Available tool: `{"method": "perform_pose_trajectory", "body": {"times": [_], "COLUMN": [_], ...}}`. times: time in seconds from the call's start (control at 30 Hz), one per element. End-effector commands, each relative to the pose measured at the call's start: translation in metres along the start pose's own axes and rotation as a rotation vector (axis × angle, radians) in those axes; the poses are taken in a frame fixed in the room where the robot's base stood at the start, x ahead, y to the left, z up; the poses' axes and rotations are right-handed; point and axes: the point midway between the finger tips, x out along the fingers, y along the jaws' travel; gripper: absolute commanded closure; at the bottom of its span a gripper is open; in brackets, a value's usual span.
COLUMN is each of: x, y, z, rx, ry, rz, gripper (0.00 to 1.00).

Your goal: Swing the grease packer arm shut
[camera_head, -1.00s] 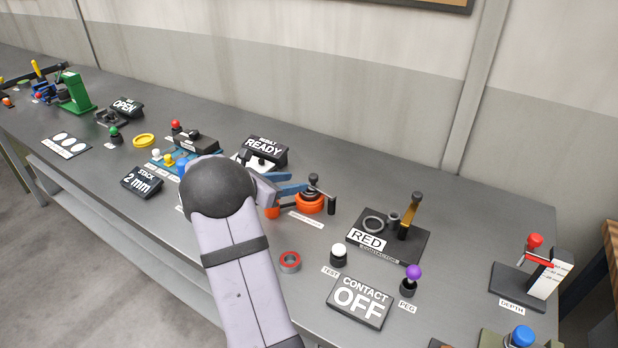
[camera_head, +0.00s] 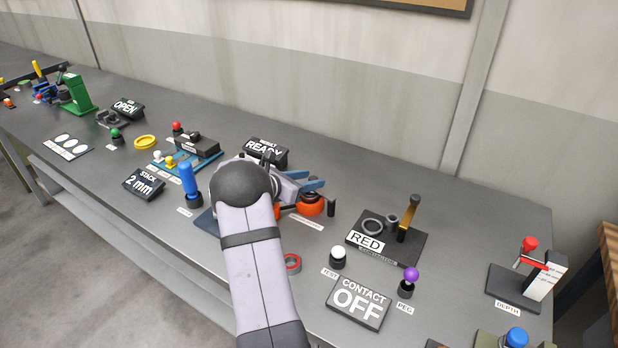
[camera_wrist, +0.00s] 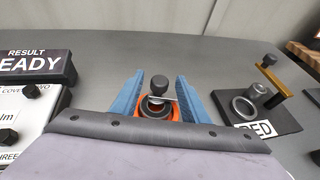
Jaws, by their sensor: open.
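The grease packer appears to be the round orange base (camera_head: 311,207) at mid bench, with a short black post (camera_head: 331,206) at its right. In the wrist view the orange base (camera_wrist: 172,110) carries a black knob (camera_wrist: 159,83) on a dark hub, with a thin pale bar by it. My gripper (camera_head: 310,182) is open, its blue fingers over the base. In the wrist view the fingers stand left and right of the knob, with gaps visible. The knob is hidden in the head view. I cannot tell how far the arm is swung.
The READY result sign (camera_head: 262,152) is behind on the left. A red-grey ring (camera_head: 293,263), white button (camera_head: 338,256) and CONTACT OFF sign (camera_head: 358,302) lie in front.

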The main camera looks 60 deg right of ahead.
Motion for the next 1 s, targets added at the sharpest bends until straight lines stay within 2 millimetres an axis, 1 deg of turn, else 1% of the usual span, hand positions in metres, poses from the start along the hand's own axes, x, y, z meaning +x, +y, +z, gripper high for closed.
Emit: {"method": "perform_pose_trajectory", "body": {"times": [0.27, 0.3, 0.47, 0.73, 1.0], "x": [0.0021, 0.0021, 0.0019, 0.0016, -0.0057], "y": [0.0001, 0.0001, 0.0000, -0.0008, -0.0043], "z": [-0.0002, -0.0002, -0.0001, -0.0021, -0.0074], "rx": [0.000, 0.000, 0.000, -0.008, -0.054], "ry": [0.000, 0.000, 0.000, -0.002, -0.005], "rz": [0.000, 0.000, 0.000, 0.019, 0.141], "gripper": [0.59, 0.61, 1.00, 1.00, 1.00]}}
